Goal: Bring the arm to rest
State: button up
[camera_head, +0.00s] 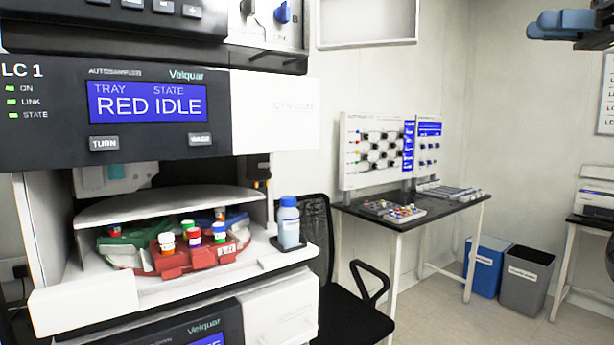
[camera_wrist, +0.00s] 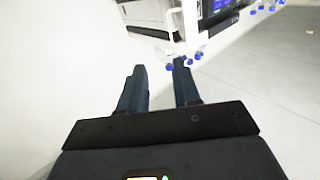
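My gripper shows in the wrist view (camera_wrist: 160,67) with its two dark blue fingers apart and only pale surface between them. It is open and empty. In the head view my gripper (camera_head: 562,24) is raised at the top right corner, in front of the pale wall, and partly cut off by the frame edge. It touches nothing that I can see. Most of my arm is out of view.
The LC 1 autosampler (camera_head: 150,110) stands close at left, reading "RED IDLE". Its red tray segment (camera_head: 185,262) holds several capped vials. A blue-capped bottle (camera_head: 289,225) stands beside it. A black chair (camera_head: 345,300), a table (camera_head: 440,210) and two bins (camera_head: 525,280) stand beyond.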

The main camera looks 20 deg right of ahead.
jog(key=w+a+f+m+t+h, duration=0.1)
jog(key=w+f+m+h, duration=0.2)
jog(key=f, duration=0.7)
jog(key=w+a+f+m+t+h, duration=0.1)
jog(key=w+f+m+t, duration=0.1)
jog(key=w+f+m, duration=0.5)
jog(key=w+a+f+t+h, duration=0.1)
jog(key=w+f+h, duration=0.15)
jog(key=f, duration=0.95)
jog(key=s+a+f+m+h, duration=0.1)
jog(key=a+f+m+h, duration=0.3)
jog(key=f, duration=0.8)
jog(key=s+a+f+m+h, duration=0.1)
jog(key=a+f, duration=0.5)
jog(key=f, duration=0.6)
jog(key=s+a+f+g+h, duration=0.1)
jog(key=s+a+f+h, duration=0.1)
jog(key=s+a+f, duration=0.65)
jog(key=s+a+f+g+h, duration=0.2)
jog(key=s+a+f, duration=0.3)
jog(key=s, duration=0.7)
jog(key=s+a+r+n+y, duration=0.1)
jog(key=s+a+r+n, duration=0.2)
jog(key=s, duration=0.7)
jog(key=s+a+r+n+t+y, duration=0.1)
jog(key=s+a+r+n, duration=0.2)
jog(key=s+a+r, duration=0.3)
jog(key=shift+v, duration=2.6)
